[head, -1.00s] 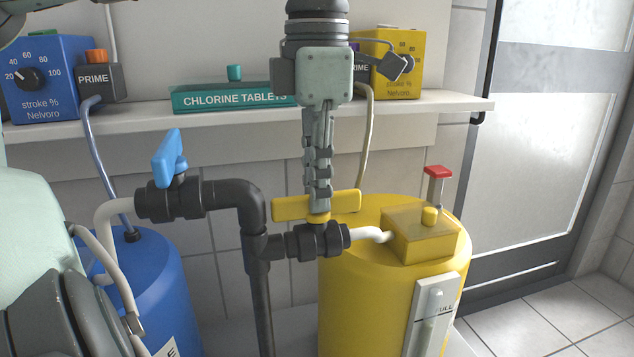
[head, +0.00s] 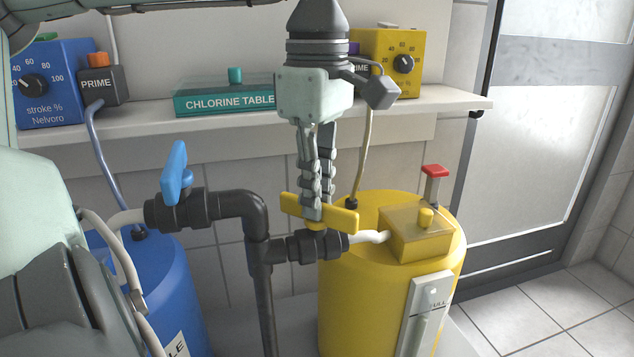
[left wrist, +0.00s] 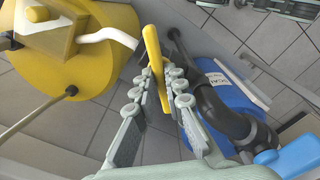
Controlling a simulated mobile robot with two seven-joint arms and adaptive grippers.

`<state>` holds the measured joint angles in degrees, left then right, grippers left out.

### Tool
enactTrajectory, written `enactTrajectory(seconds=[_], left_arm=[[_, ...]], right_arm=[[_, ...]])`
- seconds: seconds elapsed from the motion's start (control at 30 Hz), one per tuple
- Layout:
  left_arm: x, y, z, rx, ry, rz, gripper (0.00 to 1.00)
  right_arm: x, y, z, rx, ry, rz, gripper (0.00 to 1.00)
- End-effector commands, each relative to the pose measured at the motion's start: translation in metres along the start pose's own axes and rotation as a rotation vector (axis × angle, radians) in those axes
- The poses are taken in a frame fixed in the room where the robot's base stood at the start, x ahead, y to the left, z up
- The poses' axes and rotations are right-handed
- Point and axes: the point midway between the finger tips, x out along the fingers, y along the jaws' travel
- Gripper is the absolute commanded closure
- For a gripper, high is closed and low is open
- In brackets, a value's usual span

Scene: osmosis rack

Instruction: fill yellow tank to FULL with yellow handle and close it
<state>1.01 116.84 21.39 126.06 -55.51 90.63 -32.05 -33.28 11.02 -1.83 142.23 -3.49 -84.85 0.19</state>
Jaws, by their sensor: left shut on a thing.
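The yellow handle (head: 343,221) sits on a dark valve in the pipe beside the yellow tank (head: 345,290). It stands askew to the pipe, its right end nearer me. My left gripper (head: 314,205) comes down from above and is shut on the middle of the handle. In the left wrist view the handle (left wrist: 152,48) lies between the fingers (left wrist: 163,85). A white spout runs from the valve to the box on the tank's top. My right gripper is not in view.
A blue handle (head: 174,172) stands upright on the pipe to the left, above a blue tank (head: 160,285). A shelf (head: 440,106) behind holds dosing pumps and a chlorine tablets box (head: 225,98). A red-topped knob (head: 435,172) rises behind the tank's box.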

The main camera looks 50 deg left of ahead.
Motion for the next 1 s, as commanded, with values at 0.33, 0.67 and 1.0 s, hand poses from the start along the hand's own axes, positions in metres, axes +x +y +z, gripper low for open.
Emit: enactTrajectory(seconds=[0.33, 0.67, 1.0], left_arm=[[-0.002, 0.000, 0.000, 0.329, 0.000, 0.001, 1.00], [-0.002, 0.000, 0.000, 0.621, 0.000, 0.002, 1.00], [-0.001, 0.000, 0.000, 0.819, -0.001, 0.001, 1.00]], right_arm=[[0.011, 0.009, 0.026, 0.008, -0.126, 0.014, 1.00], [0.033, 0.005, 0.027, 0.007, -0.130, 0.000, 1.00], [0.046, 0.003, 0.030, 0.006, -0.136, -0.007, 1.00]])
